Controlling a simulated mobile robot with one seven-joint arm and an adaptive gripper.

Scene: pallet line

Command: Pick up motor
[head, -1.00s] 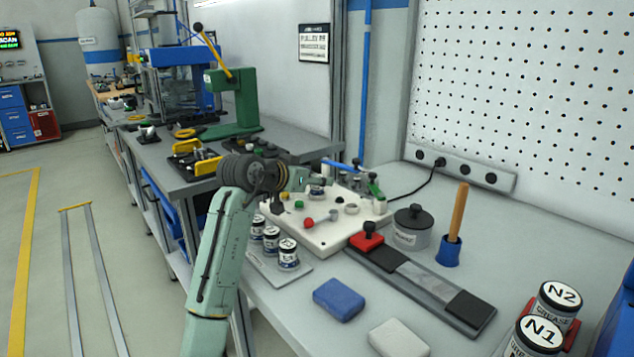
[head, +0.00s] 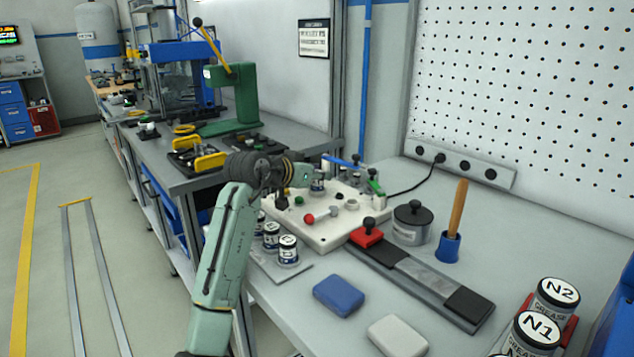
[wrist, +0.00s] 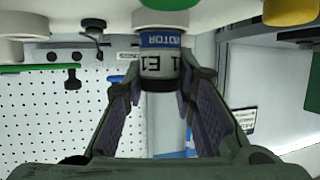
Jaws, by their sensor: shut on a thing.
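The motor (head: 317,184) is a small white can with a blue band, at the back of the white fixture board (head: 325,238) in the head view. In the wrist view, which is upside down, the motor (wrist: 161,64) stands between my fingers with its "MOTOR" and "E1" lettering showing. My gripper (wrist: 162,84) is shut on it, one finger on each side. In the head view my gripper (head: 312,177) reaches it from the left. A pale round part of the board meets the motor's blue end; I cannot tell whether they touch.
Several similar small cans (head: 288,250) stand on a grey tray at the board's front left. The front bench holds blue (head: 338,295) and grey blocks.

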